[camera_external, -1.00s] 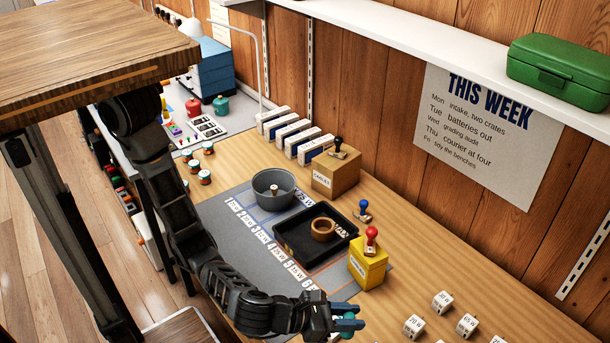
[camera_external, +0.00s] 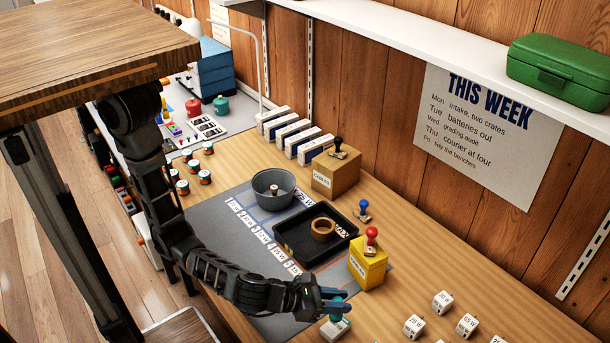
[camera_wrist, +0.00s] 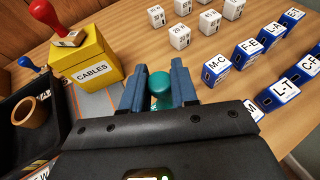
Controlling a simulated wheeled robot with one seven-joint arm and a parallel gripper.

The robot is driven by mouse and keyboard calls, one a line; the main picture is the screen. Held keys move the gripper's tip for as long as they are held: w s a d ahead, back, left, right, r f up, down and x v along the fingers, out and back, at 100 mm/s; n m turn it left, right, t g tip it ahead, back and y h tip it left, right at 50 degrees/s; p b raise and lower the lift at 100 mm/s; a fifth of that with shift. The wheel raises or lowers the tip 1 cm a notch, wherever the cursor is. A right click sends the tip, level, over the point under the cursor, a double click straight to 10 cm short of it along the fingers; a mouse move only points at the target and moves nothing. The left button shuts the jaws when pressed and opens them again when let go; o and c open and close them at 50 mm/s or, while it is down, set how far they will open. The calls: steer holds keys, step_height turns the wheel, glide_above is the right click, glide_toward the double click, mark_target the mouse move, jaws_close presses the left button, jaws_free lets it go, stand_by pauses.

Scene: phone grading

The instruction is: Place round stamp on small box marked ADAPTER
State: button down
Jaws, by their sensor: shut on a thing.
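My gripper (camera_external: 338,301) is shut on a stamp with a teal round knob (camera_wrist: 160,86), at the front of the mat. In the external view a white block with green (camera_external: 335,328) shows just below the fingers; I cannot tell whether it is the stamp's base. The base's shape is hidden in the wrist view. A yellow box (camera_external: 368,268) beyond the gripper reads CABLES in the wrist view (camera_wrist: 94,68), with a red-knobbed stamp (camera_external: 371,240) on top. A brown box (camera_external: 336,178) at the back bears a black-handled stamp (camera_external: 338,147). I cannot read ADAPTER on any box.
A blue-knobbed stamp (camera_external: 362,211) stands behind the yellow box. A black tray (camera_external: 284,243) holds a tape roll (camera_external: 323,229), beside a grey bowl (camera_external: 273,188). White cubes (camera_external: 442,302) and blue lettered blocks (camera_wrist: 216,68) lie nearby. Bare wood shows between the yellow box and cubes.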

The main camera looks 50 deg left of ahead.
steer(key=shift+w+a+f, duration=0.1)
steer(key=shift+w+f, duration=0.05)
steer(key=shift+w, duration=0.1)
steer(key=shift+f, duration=1.95)
steer(key=shift+f, duration=0.15)
steer(key=c, duration=0.9)
jaws_free()
steer(key=shift+o, duration=0.2)
steer(key=shift+s+a+r, duration=0.1)
steer(key=shift+s+r, duration=0.15)
steer(key=shift+s, duration=0.05)
steer(key=v, duration=1.1)
steer(key=shift+a, duration=0.2)
